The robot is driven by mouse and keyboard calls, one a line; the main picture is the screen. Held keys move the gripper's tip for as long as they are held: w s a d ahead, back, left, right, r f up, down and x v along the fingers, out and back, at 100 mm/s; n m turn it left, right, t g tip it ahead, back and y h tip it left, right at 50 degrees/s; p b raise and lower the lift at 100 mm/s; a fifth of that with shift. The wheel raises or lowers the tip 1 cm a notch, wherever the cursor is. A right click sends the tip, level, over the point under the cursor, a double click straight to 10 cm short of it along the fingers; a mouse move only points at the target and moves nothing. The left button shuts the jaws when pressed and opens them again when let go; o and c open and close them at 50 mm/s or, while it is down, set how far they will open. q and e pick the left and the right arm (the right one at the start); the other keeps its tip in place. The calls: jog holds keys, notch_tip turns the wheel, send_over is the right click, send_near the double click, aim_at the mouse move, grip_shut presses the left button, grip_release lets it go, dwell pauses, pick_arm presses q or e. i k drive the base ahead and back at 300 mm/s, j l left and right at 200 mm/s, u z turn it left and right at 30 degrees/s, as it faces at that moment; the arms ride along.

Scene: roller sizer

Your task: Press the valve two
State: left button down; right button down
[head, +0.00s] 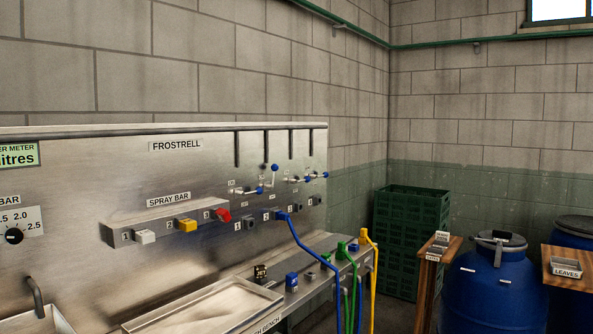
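The steel panel marked FROSTRELL (175,146) carries a ledge labelled SPRAY BAR (168,198). The red block looks tilted differently from the other two. Further right, small blue-handled valves (273,176) are mounted on the panel; their labels are too small to read. Neither gripper is in view.
Blue (309,252), green (346,270) and yellow (374,275) hoses hang at the bench's right end. A steel tray (205,303) lies below the ledge. Green crates (410,235), a blue barrel (494,290) and a wooden stand (432,275) are at right. Space before the ledge looks clear.

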aim_at(274, 167)
jog(key=i+l, duration=1.7)
jog(key=l, duration=0.15)
